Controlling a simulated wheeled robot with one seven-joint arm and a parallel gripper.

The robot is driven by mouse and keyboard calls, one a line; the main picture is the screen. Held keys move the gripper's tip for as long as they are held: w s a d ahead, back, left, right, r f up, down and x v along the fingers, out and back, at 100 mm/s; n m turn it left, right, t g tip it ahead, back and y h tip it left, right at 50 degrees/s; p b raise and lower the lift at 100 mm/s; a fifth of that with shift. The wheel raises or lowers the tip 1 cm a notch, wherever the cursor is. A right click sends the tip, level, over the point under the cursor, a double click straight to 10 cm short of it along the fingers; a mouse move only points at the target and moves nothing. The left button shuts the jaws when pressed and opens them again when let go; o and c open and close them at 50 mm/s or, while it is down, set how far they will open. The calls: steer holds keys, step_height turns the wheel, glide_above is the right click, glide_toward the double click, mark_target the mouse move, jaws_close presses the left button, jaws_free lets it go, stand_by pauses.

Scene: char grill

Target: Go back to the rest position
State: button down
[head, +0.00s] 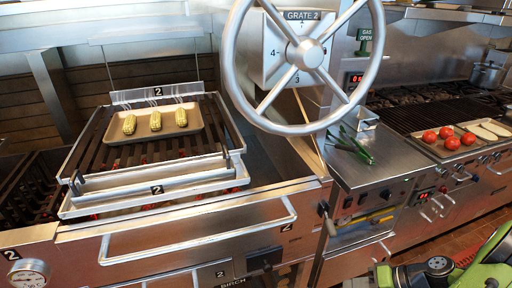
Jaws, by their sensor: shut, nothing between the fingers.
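Green and dark parts of my arm show at the bottom right corner in the head view, low in front of the counters. I cannot make out my gripper's fingers there. The arm parts are apart from the grill, the wheel and the food.
A large handwheel (307,55) stands before the "GRATE 2" panel. Left of it, a tray (198,119) with three corn cobs (155,121) lies on the grill grate (88,154). Green-handled tongs (358,146) lie on the middle counter. Tomatoes (447,133) sit on a right-hand tray.

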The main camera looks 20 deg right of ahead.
steer(key=w+a+r+n+g+h+p, duration=0.1)
steer(key=a+r+n+g+h+p, duration=0.15)
steer(key=a+r, duration=0.45)
steer(key=w+a+r+n+g+h+p, duration=0.1)
steer(key=a+r+g+h, duration=0.3)
steer(key=r, duration=0.6)
steer(key=s+a+r+t+h+p, duration=0.1)
steer(key=s+a+r+t+p, duration=0.1)
steer(key=s+a+r+t, duration=0.4)
steer(key=s+a+r, duration=0.2)
steer(key=s+r, duration=0.1)
steer(key=r, duration=0.2)
steer(key=shift+a+n+h+p, duration=0.35)
steer(key=shift+a+p, duration=0.05)
steer(key=shift+s, duration=0.1)
steer(key=shift+r, duration=0.1)
